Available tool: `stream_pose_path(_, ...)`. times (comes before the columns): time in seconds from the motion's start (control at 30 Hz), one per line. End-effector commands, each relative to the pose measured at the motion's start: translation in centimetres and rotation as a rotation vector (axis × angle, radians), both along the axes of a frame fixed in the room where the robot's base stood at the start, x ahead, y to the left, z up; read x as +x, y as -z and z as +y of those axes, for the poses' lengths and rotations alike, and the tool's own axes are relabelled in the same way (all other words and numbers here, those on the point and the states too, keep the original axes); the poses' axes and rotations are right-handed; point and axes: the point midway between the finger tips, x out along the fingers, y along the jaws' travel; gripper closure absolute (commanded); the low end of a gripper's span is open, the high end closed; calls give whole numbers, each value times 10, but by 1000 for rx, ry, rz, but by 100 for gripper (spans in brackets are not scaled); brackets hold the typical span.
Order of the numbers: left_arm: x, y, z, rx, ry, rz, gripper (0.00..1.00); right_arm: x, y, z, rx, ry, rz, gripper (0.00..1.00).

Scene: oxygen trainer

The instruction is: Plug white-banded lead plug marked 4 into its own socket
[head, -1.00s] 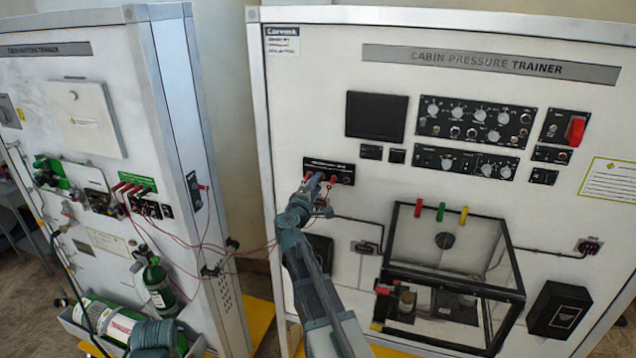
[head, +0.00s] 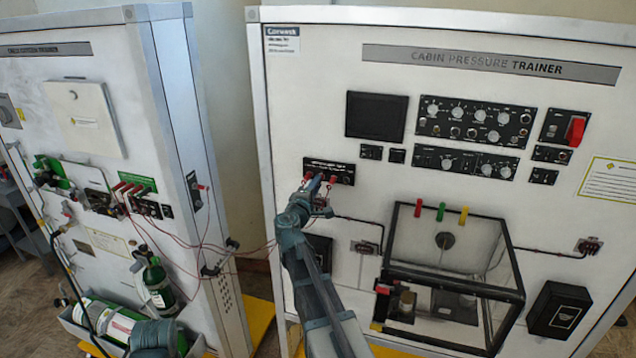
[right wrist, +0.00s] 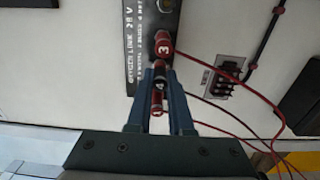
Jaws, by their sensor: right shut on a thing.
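My right gripper (head: 318,184) is at the black socket panel (head: 342,172) on the cabin pressure trainer. In the right wrist view the gripper (right wrist: 160,72) is shut on the lead plug marked 4 (right wrist: 159,85), which has a dark body with red behind it. Its front end is at the panel, just beside the red plug marked 3 (right wrist: 164,46), which sits in the panel. The socket in front of plug 4 is hidden, and I cannot tell how far the plug is in.
Red leads (head: 222,249) hang between the left oxygen trainer and this panel. A connector (right wrist: 222,80) is mounted on the board near the gripper. A clear black-framed box (head: 452,284) stands right of my right arm.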

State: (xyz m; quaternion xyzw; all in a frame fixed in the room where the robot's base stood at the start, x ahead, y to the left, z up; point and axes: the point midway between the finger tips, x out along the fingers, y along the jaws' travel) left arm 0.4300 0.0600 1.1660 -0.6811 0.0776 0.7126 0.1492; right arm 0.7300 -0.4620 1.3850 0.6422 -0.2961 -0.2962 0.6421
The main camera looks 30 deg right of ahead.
Motion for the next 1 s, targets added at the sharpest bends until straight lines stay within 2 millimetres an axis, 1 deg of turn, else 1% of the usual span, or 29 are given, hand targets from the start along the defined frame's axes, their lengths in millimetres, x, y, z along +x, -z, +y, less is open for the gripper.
stream_pose_path(0.27, 0, 0, 0, 0, 0, 0, 100, -2, 0, 2, 0, 0, 0, 100)
stream_pose_path(1.0, 0, 0, 0, 0, 0, 0, 100, -20, 0, 23, 0, 0, 0, 100)
